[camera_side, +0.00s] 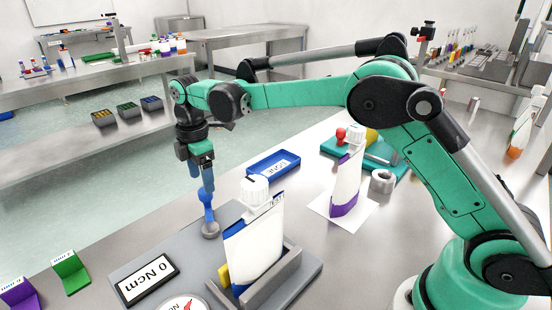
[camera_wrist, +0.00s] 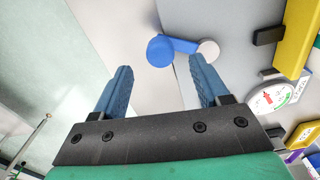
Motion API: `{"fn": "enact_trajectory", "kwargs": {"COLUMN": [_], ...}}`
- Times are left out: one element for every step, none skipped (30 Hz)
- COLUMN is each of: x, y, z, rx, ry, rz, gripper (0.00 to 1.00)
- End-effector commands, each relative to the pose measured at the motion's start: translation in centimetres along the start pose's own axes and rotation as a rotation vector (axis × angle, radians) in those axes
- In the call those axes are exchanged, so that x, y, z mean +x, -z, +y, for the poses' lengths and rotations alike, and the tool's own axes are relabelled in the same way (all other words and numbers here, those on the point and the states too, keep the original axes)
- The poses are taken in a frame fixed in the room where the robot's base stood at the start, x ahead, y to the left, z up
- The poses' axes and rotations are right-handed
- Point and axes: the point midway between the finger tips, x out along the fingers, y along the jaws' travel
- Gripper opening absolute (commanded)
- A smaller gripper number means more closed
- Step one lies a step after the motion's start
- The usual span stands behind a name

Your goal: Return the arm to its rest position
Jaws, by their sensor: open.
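My gripper (camera_side: 197,172) hangs fingers down over the left part of the grey plate, at the end of my green arm. In the wrist view my gripper (camera_wrist: 164,78) has its two blue fingers wide apart, with nothing between them. A blue post (camera_side: 207,203) with a round grey foot stands on the plate just below the fingers in the side view. Its round blue end (camera_wrist: 160,50) and grey foot (camera_wrist: 208,50) lie beyond the fingertips in the wrist view. Whether a finger touches the post I cannot tell.
A white bottle (camera_side: 255,235) with a blue label and white cap sits in a grey holder. A 0 Ncm display (camera_side: 145,280) lies on the plate. A blue tray (camera_side: 273,165) and a purple-labelled bottle (camera_side: 346,180) stand behind. Green (camera_side: 71,273) and purple (camera_side: 18,292) cards stand at left.

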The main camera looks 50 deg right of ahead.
Motion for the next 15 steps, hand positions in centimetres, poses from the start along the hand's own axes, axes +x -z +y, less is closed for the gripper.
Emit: {"fn": "enact_trajectory", "kwargs": {"x": [-0.7, -1.0, -1.3, -1.5, -1.6, -1.7, -1.8, -1.8, -1.8, -1.8, -1.8, -1.8, -1.8, -1.8, -1.9], "y": [0.0, 0.0, 0.0, 0.0, 0.0, 0.0, 0.0, 0.0, 0.0, 0.0, 0.0, 0.0, 0.0, 0.0, -0.1], "z": [0.0, 0.0, 0.0, 0.0, 0.0, 0.0, 0.0, 0.0, 0.0, 0.0, 0.0, 0.0, 0.0, 0.0, -0.1], "rx": [0.0, 0.0, -0.001, -0.001, -0.001, -0.001, -0.001, -0.001, -0.001, -0.001, -0.001, -0.001, 0.0, 0.001, 0.006], "ry": [0.0, 0.0, 0.0, 0.0, 0.0, 0.0, 0.0, 0.0, 0.0, 0.0, 0.0, 0.0, 0.0, -0.001, -0.003], "rz": [0.0, 0.0, 0.0, 0.0, 0.0, 0.0, 0.0, 0.0, 0.0, 0.0, 0.0, 0.0, 0.0, 0.0, 0.001], "gripper": [0.68, 0.68, 0.68, 0.68, 0.68, 0.68, 0.68, 0.68, 0.68, 0.68, 0.68, 0.68, 0.68, 0.68, 0.68]}}
